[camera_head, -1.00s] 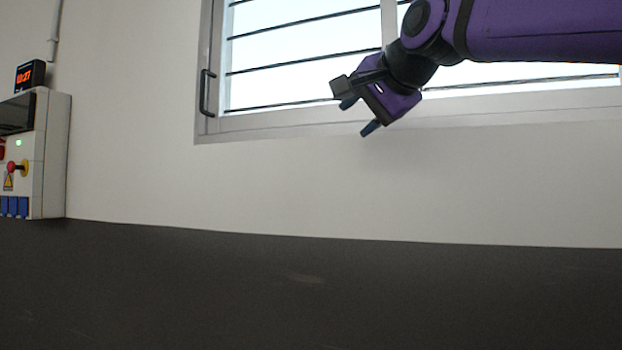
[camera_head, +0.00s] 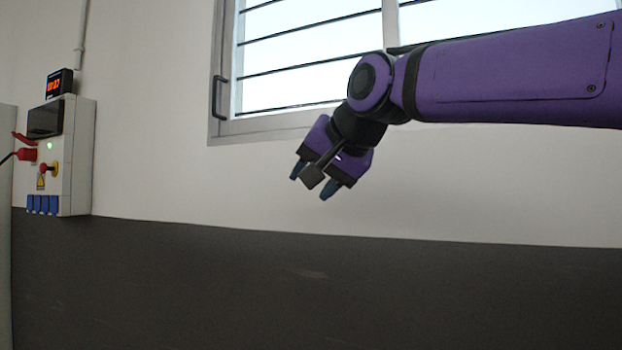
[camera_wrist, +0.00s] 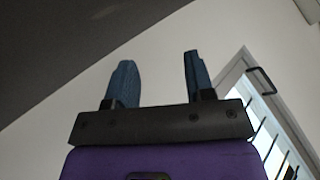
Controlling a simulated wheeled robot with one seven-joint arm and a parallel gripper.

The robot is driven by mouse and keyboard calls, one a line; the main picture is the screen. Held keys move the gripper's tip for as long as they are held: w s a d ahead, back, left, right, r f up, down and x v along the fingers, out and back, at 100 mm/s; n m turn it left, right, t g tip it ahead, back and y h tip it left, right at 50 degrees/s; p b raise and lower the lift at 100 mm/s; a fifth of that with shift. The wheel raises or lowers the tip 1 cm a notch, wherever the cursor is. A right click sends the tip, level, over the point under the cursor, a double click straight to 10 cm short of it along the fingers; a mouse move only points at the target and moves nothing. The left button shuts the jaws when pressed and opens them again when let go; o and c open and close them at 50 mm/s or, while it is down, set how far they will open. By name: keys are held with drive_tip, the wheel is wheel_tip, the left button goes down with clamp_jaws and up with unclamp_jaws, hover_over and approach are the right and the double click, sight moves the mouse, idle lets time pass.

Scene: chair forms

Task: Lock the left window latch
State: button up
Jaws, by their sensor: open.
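The left window latch (camera_head: 219,98) is a dark bar handle on the left side of the light grey window frame (camera_head: 228,60). In the wrist view the latch (camera_wrist: 262,81) shows at the right, beyond the fingers, with the window frame (camera_wrist: 232,78) around it. My gripper (camera_head: 311,188) is open and empty, with its fingers pointing down. It is below and to the right of the latch, under the window's lower edge and apart from it. In the wrist view my gripper (camera_wrist: 158,80) has its two blue fingers spread, with nothing between them.
A control box (camera_head: 75,160) with a red plug, a knob and blue sockets hangs on the wall at the left, with a clock (camera_head: 59,83) on top. Dark horizontal bars (camera_head: 310,60) cross the window. The wall (camera_head: 180,180) between box and gripper is clear.

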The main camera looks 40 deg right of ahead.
idle(0.5)
drive_tip(key=s+d+r+n+g+h, duration=0.3)
drive_tip(key=d+r+g+h, duration=0.15)
drive_tip(key=r, duration=0.45)
drive_tip(key=s+d+r+n+g+h, duration=0.2)
drive_tip(key=d+r+n+g+h, duration=0.15)
drive_tip(key=r+h, duration=0.4)
drive_tip(key=s+d+r+n+g+h, duration=0.25)
drive_tip(key=d+r, duration=0.25)
drive_tip(key=r, duration=0.6)
drive_tip(key=shift+g+h, duration=0.45)
drive_tip(key=d, duration=1)
drive_tip(key=shift+s+f, duration=0.35)
drive_tip(key=shift+s, duration=0.05)
clamp_jaws()
